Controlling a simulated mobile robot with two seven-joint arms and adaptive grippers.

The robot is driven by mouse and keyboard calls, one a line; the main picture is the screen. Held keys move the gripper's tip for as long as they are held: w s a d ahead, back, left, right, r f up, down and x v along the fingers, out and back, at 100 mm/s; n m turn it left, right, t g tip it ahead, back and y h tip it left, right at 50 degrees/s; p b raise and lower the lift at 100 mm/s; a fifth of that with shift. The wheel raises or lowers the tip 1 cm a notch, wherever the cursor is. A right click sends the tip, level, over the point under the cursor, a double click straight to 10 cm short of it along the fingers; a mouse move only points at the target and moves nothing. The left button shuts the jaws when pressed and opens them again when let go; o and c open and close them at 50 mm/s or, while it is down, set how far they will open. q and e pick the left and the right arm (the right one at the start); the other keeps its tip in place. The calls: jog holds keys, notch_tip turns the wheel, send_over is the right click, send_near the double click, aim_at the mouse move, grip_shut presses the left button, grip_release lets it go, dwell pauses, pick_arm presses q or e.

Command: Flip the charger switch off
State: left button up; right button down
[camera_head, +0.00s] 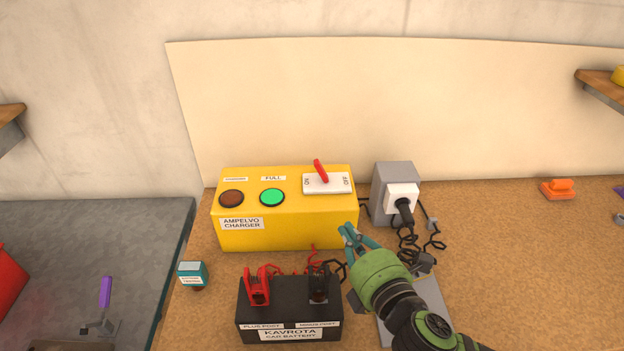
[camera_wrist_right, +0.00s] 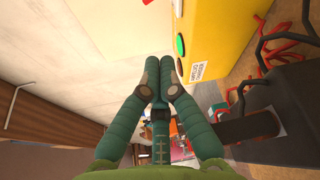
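The yellow charger (camera_head: 287,228) stands on the bench against the back wall, with a brown and a green round light on top. Its red switch lever (camera_head: 320,170) rises from a white plate marked ON at the left and OFF at the right. The lever leans left, toward ON. My right gripper (camera_head: 347,231) is by the charger's front right corner, in front of and below the switch. In the right wrist view its fingertips (camera_wrist_right: 164,68) are close together with nothing between them. The switch is not visible there. My left gripper is not in view.
A black car battery (camera_head: 288,322) with red and black clamps stands in front of the charger. A grey socket box (camera_head: 394,178) with a plug and loose black cable is right of it. A small teal tester (camera_head: 193,272) lies left. The bench farther right is mostly clear.

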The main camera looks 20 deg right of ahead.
jog(key=w+f+b, duration=0.1)
jog(key=w+b, duration=0.2)
jog(key=p, duration=0.2)
send_near(312, 189)
jog(key=w, duration=0.2)
jog(key=w+r, duration=0.1)
jog(key=w, duration=0.2)
jog(key=w+r, duration=0.1)
jog(key=w, duration=0.2)
jog(key=shift+w+a, duration=0.2)
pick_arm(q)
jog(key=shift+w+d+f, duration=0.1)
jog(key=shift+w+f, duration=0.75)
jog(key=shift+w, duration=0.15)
pick_arm(e)
jog(key=shift+w+f, duration=0.25)
jog(key=shift+w, duration=0.5)
pick_arm(q)
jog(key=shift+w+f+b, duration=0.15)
jog(key=shift+b, duration=0.15)
